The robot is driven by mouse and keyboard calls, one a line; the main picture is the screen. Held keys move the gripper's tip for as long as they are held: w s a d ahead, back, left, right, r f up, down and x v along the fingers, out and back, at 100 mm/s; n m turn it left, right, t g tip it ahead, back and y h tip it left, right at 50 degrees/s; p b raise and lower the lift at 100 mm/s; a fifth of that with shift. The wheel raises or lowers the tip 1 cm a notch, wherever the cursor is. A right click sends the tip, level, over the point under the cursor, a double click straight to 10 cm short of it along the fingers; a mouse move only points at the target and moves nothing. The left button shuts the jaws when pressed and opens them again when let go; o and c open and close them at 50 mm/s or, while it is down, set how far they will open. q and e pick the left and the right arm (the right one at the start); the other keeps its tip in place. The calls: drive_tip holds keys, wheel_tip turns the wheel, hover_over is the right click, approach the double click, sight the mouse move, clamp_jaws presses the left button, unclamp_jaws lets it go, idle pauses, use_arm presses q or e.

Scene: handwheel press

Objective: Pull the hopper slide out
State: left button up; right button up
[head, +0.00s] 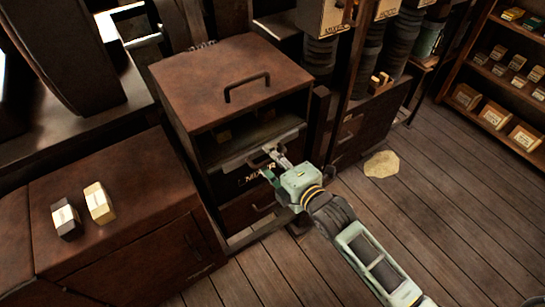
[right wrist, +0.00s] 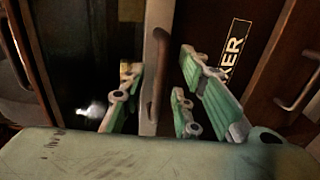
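A brown cabinet (head: 195,95) with a handle on its lid stands at the centre of the head view. In its open front is a slide with a pale front edge (head: 232,162); a dark panel below reads "MIXER", partly covered by my gripper. My right gripper (head: 270,165) is at the slide's front. In the right wrist view, the slide's brown bar handle (right wrist: 158,75) stands between the spread green fingers of my right gripper (right wrist: 163,98). The fingers are open, with gaps on both sides of the handle. My left gripper is not in view.
A low brown cabinet (head: 120,225) at left carries two small blocks (head: 98,203). Other machinery with dark bellows (head: 320,55) stands behind to the right. A tan patch (head: 381,164) lies on the wooden floor, which is otherwise clear. Shelves (head: 500,75) hold boxes at far right.

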drive_tip(key=shift+c, duration=0.4)
clamp_jaws()
